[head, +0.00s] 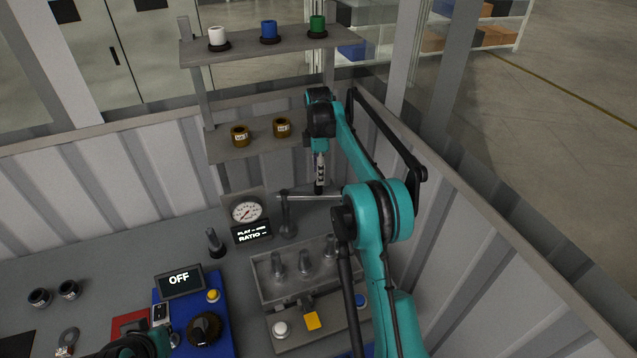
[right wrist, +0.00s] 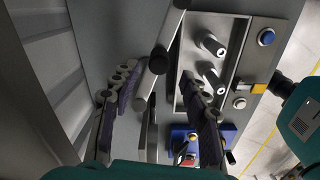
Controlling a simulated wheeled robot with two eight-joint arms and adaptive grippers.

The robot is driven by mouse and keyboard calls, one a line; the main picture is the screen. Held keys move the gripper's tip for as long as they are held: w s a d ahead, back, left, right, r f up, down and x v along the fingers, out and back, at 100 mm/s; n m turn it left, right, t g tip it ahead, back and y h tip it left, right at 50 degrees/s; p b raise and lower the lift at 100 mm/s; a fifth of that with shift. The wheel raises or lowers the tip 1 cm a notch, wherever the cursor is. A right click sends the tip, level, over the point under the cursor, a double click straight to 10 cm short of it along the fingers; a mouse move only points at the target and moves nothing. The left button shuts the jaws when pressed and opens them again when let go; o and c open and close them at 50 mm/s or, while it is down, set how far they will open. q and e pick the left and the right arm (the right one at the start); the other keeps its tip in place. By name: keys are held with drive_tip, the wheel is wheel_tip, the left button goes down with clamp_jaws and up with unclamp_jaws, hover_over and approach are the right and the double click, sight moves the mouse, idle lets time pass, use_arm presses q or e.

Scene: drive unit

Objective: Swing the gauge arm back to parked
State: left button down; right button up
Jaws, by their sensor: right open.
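The gauge arm (head: 308,197) is a thin grey rod. It reaches out sideways from the top of a short post (head: 287,220), beside the round gauge (head: 246,211); its right end passes behind my right arm. My right gripper (head: 320,185) points down at the rod's far side in the head view. In the right wrist view its two padded fingers (right wrist: 162,110) stand wide apart, with grey rod parts (right wrist: 160,55) showing between and beyond them. I cannot tell whether a finger touches the rod. Only a teal piece of my left arm shows at the bottom left; its gripper is out of view.
A display (head: 252,233) sits under the gauge. A raised fixture (head: 262,282) with upright pegs and a button panel stands in front. A blue unit (head: 212,325) with an OFF screen (head: 180,281) is to the left. Shelves (head: 255,45) with spools stand behind, and a ribbed wall (head: 500,240) bounds the right.

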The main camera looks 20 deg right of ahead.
wheel_tip(320, 180, up, 6)
drive_tip(key=shift+f, duration=0.25)
drive_tip(key=shift+c, duration=0.2)
